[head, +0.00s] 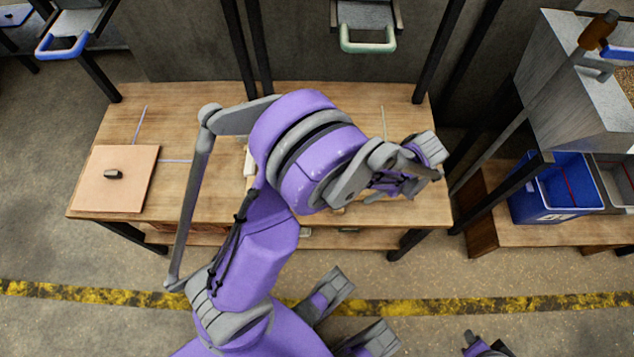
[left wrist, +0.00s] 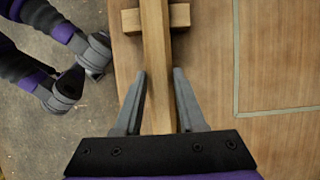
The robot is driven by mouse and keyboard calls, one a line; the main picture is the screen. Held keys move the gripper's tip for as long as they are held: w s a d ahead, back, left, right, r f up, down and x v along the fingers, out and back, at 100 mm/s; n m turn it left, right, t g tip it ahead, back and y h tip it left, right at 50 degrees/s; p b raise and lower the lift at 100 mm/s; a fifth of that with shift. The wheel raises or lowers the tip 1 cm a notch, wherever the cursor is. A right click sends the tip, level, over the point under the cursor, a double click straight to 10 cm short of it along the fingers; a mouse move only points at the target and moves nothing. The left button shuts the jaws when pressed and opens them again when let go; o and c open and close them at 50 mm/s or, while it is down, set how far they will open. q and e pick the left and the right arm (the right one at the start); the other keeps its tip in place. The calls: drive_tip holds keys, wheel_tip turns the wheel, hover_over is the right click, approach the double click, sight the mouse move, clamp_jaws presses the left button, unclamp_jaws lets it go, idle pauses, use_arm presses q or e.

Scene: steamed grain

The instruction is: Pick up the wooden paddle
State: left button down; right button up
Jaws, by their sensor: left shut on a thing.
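The wooden paddle (left wrist: 155,35) shows in the left wrist view as a straight wooden bar running up the middle, with a short wooden crosspiece around or under it near the top. My left gripper (left wrist: 159,72) has one finger on each side of the bar and is shut on it. The bar runs back between the fingers to the gripper's base. In the head view my left arm reaches over the right part of the table and hides most of the paddle. A purple and grey part of mine at the bottom edge may belong to the right gripper; its jaws do not show clearly.
The wooden table (head: 200,115) has a tan board (head: 125,185) with a small dark object (head: 113,174) at its left end. A blue bin (head: 553,190) stands on a bench at the right. Dark posts rise around the table.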

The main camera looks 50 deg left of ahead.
use_arm(q)
drive_tip(key=shift+r, duration=0.1)
idle(0.3)
wheel_tip(320, 180, up, 10)
drive_tip(key=p, duration=0.2)
drive_tip(key=c, duration=1.1)
unclamp_jaws()
clamp_jaws()
